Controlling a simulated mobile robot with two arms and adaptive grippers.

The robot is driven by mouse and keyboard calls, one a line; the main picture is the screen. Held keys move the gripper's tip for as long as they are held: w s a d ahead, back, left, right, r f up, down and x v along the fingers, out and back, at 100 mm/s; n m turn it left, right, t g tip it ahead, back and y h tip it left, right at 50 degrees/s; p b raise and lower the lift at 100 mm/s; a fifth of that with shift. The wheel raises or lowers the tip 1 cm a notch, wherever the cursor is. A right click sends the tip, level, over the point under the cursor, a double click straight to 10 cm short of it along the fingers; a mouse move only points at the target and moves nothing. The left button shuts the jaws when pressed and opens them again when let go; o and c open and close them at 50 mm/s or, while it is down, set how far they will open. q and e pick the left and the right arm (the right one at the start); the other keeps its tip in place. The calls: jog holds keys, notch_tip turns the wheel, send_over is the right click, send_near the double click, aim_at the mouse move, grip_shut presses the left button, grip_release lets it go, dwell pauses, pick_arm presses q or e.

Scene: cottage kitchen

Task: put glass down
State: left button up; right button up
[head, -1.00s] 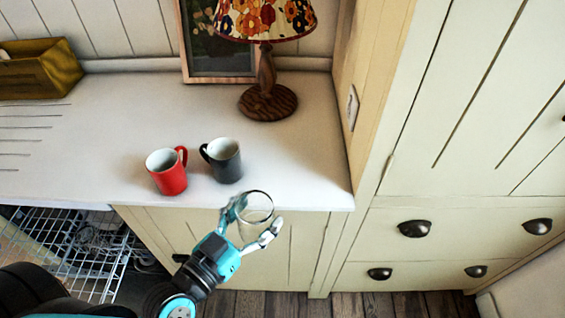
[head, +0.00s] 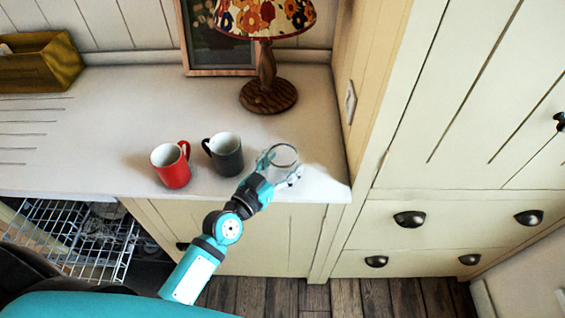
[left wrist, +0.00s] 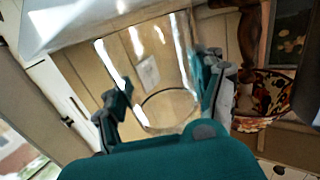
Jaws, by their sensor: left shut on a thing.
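The clear glass (head: 282,158) is upright in my left gripper (head: 277,172), over the right end of the white counter in the head view. I cannot tell whether its base touches the counter. In the left wrist view the glass (left wrist: 160,75) fills the space between the two fingers of my left gripper (left wrist: 160,95). My left gripper is shut on the glass. My right gripper is not in view.
A dark grey mug (head: 226,156) stands just left of the glass, with a red mug (head: 171,168) beside it. A lamp (head: 268,92) stands behind. The counter (head: 315,150) is clear toward the right wall. A wire rack (head: 85,235) is below left.

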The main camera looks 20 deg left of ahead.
pick_arm(q)
jog(key=shift+a+f, duration=0.1)
jog(key=shift+f, duration=0.2)
jog(key=o, duration=1.6)
jog(key=shift+s, duration=0.1)
jog(key=shift+c, duration=0.2)
jog(key=shift+f, duration=0.1)
